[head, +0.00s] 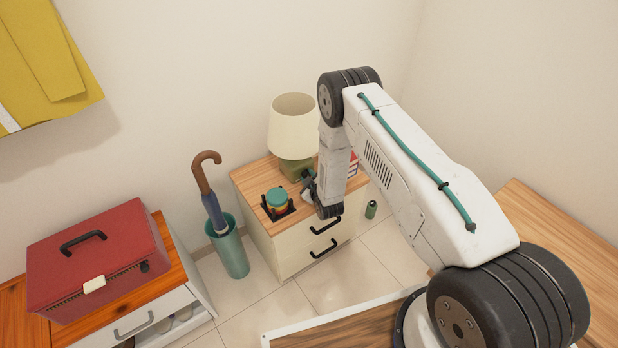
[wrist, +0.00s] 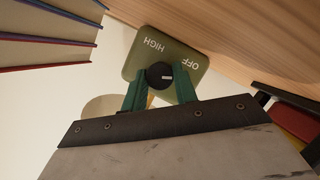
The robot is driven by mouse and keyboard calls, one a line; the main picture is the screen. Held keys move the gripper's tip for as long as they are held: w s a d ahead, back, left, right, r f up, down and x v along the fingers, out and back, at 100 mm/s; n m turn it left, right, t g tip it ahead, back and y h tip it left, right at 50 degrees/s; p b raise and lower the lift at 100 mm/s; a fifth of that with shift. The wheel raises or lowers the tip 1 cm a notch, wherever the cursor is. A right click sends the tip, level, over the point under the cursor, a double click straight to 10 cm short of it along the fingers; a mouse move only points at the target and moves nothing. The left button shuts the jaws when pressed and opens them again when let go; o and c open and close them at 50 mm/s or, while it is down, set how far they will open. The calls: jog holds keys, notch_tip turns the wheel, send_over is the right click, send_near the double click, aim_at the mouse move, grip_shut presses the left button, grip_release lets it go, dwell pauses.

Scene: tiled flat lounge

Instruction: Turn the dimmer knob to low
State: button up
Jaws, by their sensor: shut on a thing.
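The dimmer knob (wrist: 160,75) is small, round and black with a pale mark that points to the right in the wrist view. It sits on an olive-green base (wrist: 135,66) lettered HIGH and OFF; no LOW lettering is visible. My gripper (wrist: 160,80) has its teal fingers on both sides of the knob, shut on it. In the head view, the lamp (head: 294,128) has a cream shade and a green base on a small wooden-topped cabinet (head: 250,178). My gripper (head: 307,182) is by that base, and the knob is hidden there.
A teal-lidded jar (head: 277,197) in a black stand is left of my gripper. Books (head: 353,163) stand right of my wrist, close to the wall. A green bottle (head: 371,209) is on the floor. An umbrella stand (head: 231,250) and red toolbox (head: 98,255) are to the left.

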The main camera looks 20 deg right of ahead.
jog(key=m+g+y, duration=0.1)
jog(key=m+y, duration=0.1)
jog(key=m, duration=0.1)
jog(key=shift+d+m, duration=0.15)
jog(key=shift+m, duration=0.15)
jog(key=m+g+y, duration=0.1)
jog(key=m+y, duration=0.1)
jog(key=m, duration=0.1)
jog(key=shift+d+r, duration=0.1)
jog(key=shift+w+m+y, duration=0.1)
jog(key=shift+m+y, duration=0.2)
jog(key=shift+m, duration=0.1)
dwell(0.3)
jog(key=o, duration=1)
jog(key=v, duration=0.7)
jog(key=shift+s+d+r, duration=0.15)
jog(key=shift+s+r, duration=0.05)
jog(key=shift+s, duration=0.1)
